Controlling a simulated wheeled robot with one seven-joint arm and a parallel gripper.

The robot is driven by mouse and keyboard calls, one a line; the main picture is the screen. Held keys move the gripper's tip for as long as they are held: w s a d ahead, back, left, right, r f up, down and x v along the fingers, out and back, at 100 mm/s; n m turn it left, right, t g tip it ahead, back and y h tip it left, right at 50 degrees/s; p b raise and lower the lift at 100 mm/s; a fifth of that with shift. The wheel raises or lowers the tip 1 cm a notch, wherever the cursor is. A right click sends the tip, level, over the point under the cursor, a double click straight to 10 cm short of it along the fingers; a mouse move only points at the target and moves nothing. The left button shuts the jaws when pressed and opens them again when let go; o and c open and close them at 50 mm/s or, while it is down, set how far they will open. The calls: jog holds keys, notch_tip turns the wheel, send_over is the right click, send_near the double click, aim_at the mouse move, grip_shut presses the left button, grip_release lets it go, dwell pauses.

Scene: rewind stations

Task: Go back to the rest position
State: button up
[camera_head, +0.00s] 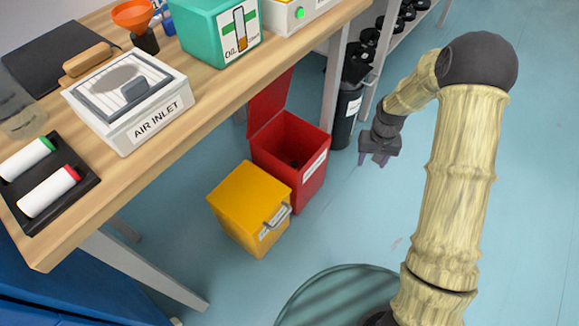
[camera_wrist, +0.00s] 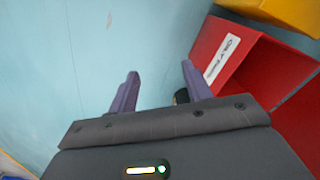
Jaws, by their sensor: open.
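My gripper (camera_head: 378,158) hangs at the end of my arm, to the right of the red bin, above the blue floor in the head view. In the wrist view my gripper (camera_wrist: 160,85) shows two purple fingers spread apart with nothing between them. The red bin (camera_wrist: 262,62) is to the right of the fingers there, apart from them. A small dark round thing shows behind the right finger and cannot be made out.
The open red bin (camera_head: 312,180) and yellow box (camera_head: 232,208) stand on the floor beside the wooden workbench (camera_head: 215,95). The bench holds an air inlet box (camera_head: 125,100), markers in a black tray (camera_head: 62,205) and a green box (camera_head: 200,30). Floor right of my arm is clear.

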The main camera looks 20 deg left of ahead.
dwell(0.3)
jog(key=s+d+r+m+t, duration=0.1)
jog(key=s+d+r, duration=0.2)
jog(key=s+r, duration=0.6)
jog(key=s+d+r+t, duration=0.2)
jog(key=s+d+r, duration=0.1)
jog(key=s+r, duration=0.65)
jog(key=w+p+v, duration=0.2)
jog(key=p+v, duration=0.9)
jog(key=p, duration=0.1)
jog(key=w+r+p+v, duration=0.1)
jog(key=w+p+v, duration=0.2)
jog(key=p+v, duration=0.9)
jog(key=w+r+p+v, duration=0.1)
jog(key=w+p+v, duration=0.1)
jog(key=p+v, duration=1)
jog(key=shift+w+p, duration=0.45)
jog(key=shift+p, duration=0.3)
jog(key=shift+c, duration=1.4)
jog(key=shift+w, duration=0.1)
